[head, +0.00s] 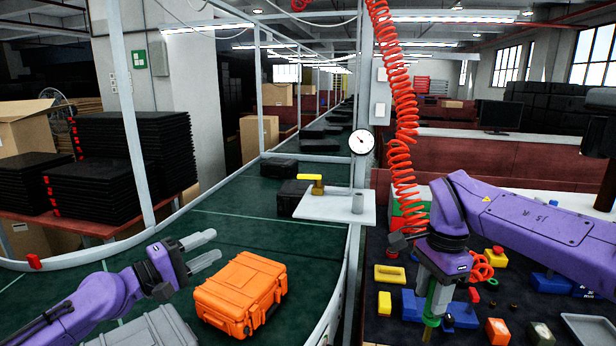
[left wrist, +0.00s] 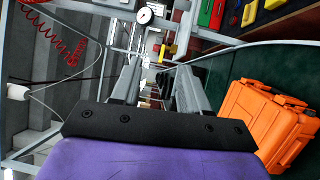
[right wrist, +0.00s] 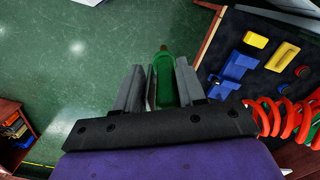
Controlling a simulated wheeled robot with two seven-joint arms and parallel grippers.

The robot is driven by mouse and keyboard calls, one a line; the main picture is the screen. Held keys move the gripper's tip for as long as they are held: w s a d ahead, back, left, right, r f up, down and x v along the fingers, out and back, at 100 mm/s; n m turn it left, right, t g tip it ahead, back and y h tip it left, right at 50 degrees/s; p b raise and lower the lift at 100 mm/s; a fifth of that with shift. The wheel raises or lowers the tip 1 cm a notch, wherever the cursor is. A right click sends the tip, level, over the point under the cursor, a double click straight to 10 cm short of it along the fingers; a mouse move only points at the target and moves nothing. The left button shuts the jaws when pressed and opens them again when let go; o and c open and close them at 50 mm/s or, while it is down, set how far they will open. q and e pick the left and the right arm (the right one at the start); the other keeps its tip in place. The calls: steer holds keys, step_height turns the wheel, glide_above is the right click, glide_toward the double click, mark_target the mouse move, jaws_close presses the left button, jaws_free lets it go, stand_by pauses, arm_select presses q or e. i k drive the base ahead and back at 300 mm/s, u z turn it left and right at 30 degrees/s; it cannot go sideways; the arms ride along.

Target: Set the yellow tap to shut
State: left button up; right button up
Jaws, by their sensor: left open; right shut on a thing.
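The yellow tap (head: 311,179) sits on a white plate (head: 335,209) at the conveyor's right rail. Its lever lies level and points left from a brass body; it also shows small beyond the fingers in the left wrist view (left wrist: 168,49). My left gripper (head: 204,249) is open and empty over the belt, in front of and to the left of the tap, apart from it. My right gripper (head: 435,300) is shut on a green object (right wrist: 164,82) with a brass-coloured tip, above the dark bench top. The object's full shape is partly hidden by the fingers.
An orange case (head: 241,293) lies on the belt beside my left gripper. A round gauge (head: 361,142) stands above the plate, and a red coiled hose (head: 400,150) hangs right of it. Blue and yellow blocks (head: 390,274) crowd the bench.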

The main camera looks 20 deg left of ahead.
mark_target(318, 178)
steer(key=i, duration=1.5)
